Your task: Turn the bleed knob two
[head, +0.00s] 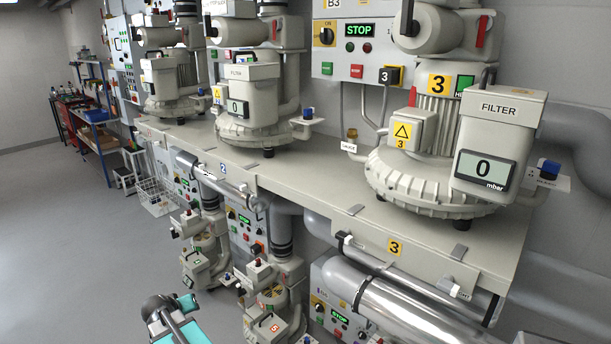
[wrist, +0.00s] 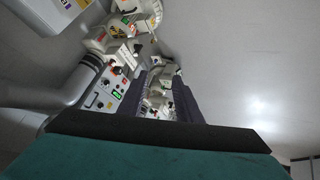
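The middle blower (head: 250,105) stands on the long bench in the head view, with the label 2 (head: 222,168) on the bench edge below it. A small blue knob (head: 307,113) sits on a white bracket at this blower's right side. It is probably bleed knob two, but its tag is too small to read. My gripper (wrist: 163,92) shows in the wrist view with its two dark fingers apart and nothing seen held between them. Part of my arm, with teal covers, is low in the head view, well below the knob. I cannot make out the knob in the wrist view.
Blower three (head: 430,175), with its own blue knob (head: 549,166), stands nearer on the right. A silver pipe (head: 215,180) runs along the bench front (head: 345,205). Lower machines (head: 265,300) stand under the bench. The grey floor (head: 70,250) at left is open.

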